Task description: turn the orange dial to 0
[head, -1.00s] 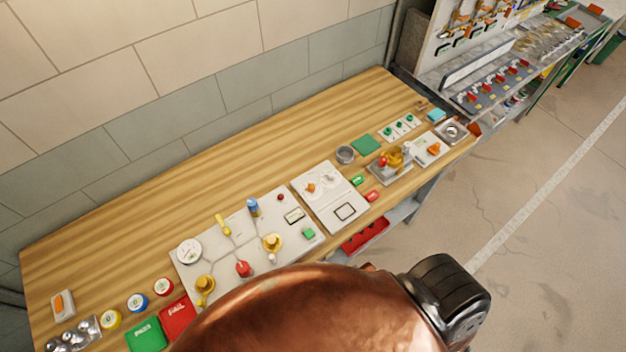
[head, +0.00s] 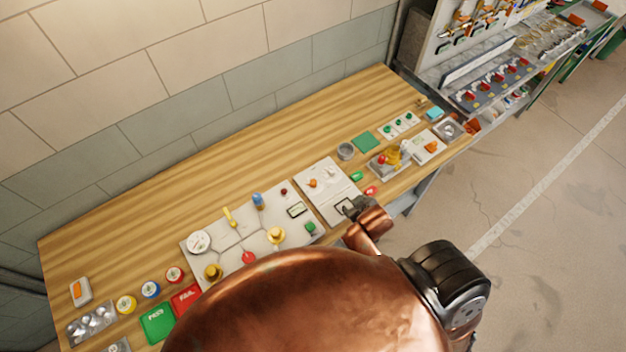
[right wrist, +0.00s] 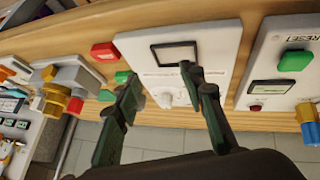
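The orange dial (head: 312,183) sits on the white panel (head: 317,201) in the middle of the bench, beside a small white knob (head: 328,172). My right gripper (head: 352,208) is over the panel's front right part, by the dark-framed window. In the right wrist view, my right gripper (right wrist: 160,75) has its fingers apart with nothing held between them. The panel (right wrist: 218,35) and its white knob (right wrist: 165,97) show beyond the fingers. The orange dial is not visible there; the right-hand finger may hide it. I cannot read the dial's setting. My left gripper is out of view.
Left of the panel is a larger board (head: 230,245) with valves and a green button (head: 310,228). A red piece (head: 370,191) and a green piece (head: 357,176) lie to the right. Another orange knob (head: 432,146) sits on a plate farther right. The bench's back is clear.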

